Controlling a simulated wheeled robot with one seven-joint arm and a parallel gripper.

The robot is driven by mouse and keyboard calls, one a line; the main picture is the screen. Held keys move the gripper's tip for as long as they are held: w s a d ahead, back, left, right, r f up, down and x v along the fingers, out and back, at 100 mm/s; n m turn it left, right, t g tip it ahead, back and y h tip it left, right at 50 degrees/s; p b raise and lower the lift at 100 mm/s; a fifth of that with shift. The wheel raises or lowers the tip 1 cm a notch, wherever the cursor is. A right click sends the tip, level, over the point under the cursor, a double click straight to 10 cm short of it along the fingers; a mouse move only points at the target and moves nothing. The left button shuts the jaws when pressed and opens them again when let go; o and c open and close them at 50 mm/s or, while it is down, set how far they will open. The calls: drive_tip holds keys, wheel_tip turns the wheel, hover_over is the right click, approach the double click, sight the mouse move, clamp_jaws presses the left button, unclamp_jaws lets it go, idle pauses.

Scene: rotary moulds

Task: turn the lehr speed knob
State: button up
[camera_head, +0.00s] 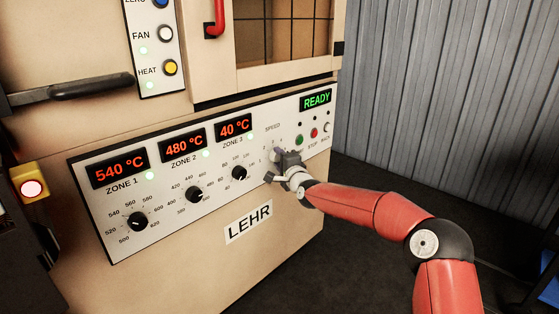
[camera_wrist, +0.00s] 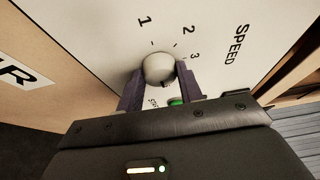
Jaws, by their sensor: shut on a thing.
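The lehr speed knob (camera_wrist: 158,68) is a pale round knob in the wrist view, on the white panel below the word SPEED and ringed by the numbers 1, 2 and 3. My gripper (camera_wrist: 160,82) has one dark finger on each side of the knob and is shut on it. In the head view my gripper (camera_head: 284,166) is at the right part of the lehr's control panel (camera_head: 170,215), under the SPEED label. It hides the knob there. The knob's pointer mark is too small to read surely.
Three black zone knobs (camera_head: 194,194) sit left of my gripper, below red temperature displays. A green button (camera_head: 299,140) and a red stop button (camera_head: 314,133) are close on its right, under a green READY display (camera_head: 317,99). The floor right of the lehr is open.

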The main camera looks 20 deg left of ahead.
drive_tip(key=shift+f+b, duration=0.15)
drive_tip(key=shift+b, duration=0.2)
drive_tip(key=shift+c, duration=0.3)
